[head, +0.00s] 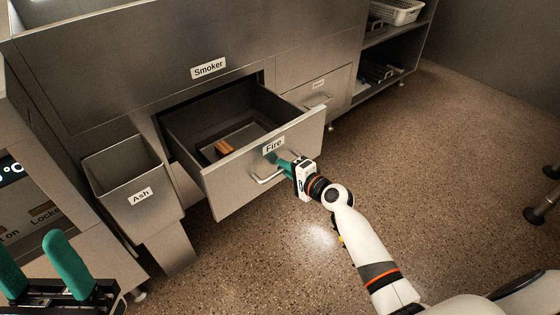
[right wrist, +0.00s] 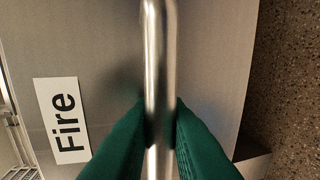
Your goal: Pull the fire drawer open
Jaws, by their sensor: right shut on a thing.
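The fire drawer (head: 240,172) is a grey metal drawer under the smoker, pulled well out of its opening, with a "Fire" label on its front. A small brown block (head: 223,148) lies inside it. My right gripper (head: 273,162) is at the drawer's front, shut on the bar handle (head: 262,180). In the right wrist view the green fingers (right wrist: 160,120) press on both sides of the metal handle (right wrist: 158,50), beside the "Fire" label (right wrist: 64,120). My left gripper (head: 40,268) is at the lower left, its green fingers apart and empty, away from the drawer.
The smoker body (head: 200,40) stands behind. An "Ash" bin (head: 128,185) is left of the drawer, and another closed drawer (head: 318,90) is to its right. Shelves with a white perforated basket (head: 397,11) stand at the back right.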

